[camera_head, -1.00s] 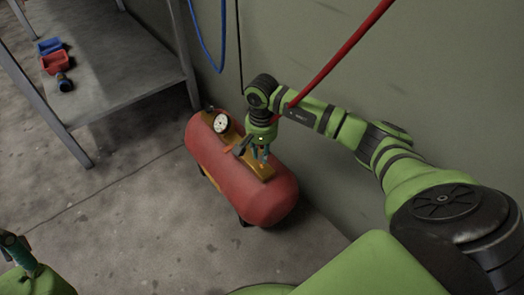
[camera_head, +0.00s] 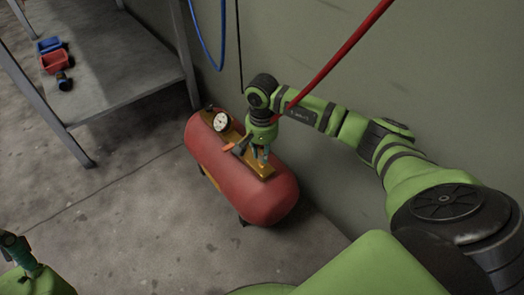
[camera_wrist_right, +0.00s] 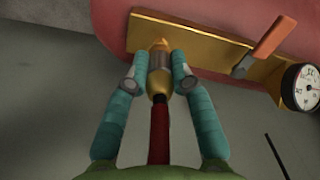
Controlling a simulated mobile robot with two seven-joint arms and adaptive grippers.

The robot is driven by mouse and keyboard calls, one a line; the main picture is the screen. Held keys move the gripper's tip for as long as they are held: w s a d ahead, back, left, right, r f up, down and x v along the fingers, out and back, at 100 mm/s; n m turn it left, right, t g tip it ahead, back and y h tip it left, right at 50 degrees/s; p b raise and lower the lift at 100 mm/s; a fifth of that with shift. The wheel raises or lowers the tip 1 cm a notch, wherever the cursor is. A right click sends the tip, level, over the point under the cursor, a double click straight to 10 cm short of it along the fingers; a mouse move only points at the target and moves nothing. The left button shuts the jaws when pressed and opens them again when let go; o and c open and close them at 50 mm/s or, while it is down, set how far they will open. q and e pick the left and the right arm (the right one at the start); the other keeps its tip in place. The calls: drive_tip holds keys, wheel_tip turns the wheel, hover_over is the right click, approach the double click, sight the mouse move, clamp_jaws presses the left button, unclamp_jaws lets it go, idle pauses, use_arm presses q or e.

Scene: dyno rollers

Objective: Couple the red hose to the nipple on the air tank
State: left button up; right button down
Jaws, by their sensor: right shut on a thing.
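The red air tank (camera_head: 262,200) lies on the floor against the wall, with a brass-coloured plate (camera_head: 264,170) along its top. In the right wrist view the plate (camera_wrist_right: 200,52) carries the nipple (camera_wrist_right: 158,44), lined up with the brass coupling (camera_wrist_right: 158,82) of the red hose (camera_wrist_right: 158,133). My right gripper (camera_head: 261,158) is shut on the coupling, one teal finger on each side, right over the plate. The coupling's end appears to meet the nipple; I cannot tell whether it is seated. The red hose (camera_head: 344,52) runs up past my right arm. My left gripper (camera_head: 12,243) shows at the lower left edge, its fingertips unclear.
An orange-handled valve (camera_wrist_right: 262,47) and a white gauge (camera_wrist_right: 303,86) sit on the plate beside the nipple. A metal shelf table (camera_head: 110,75) stands at the upper left with red and blue bins (camera_head: 54,62). A blue hose (camera_head: 205,45) hangs on the wall. The floor in front is clear.

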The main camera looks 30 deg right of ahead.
drive_tip(key=shift+f+b, duration=0.55)
drive_tip(key=shift+f, duration=0.1)
drive_tip(key=c, duration=1)
unclamp_jaws()
drive_tip(key=shift+r, duration=0.1)
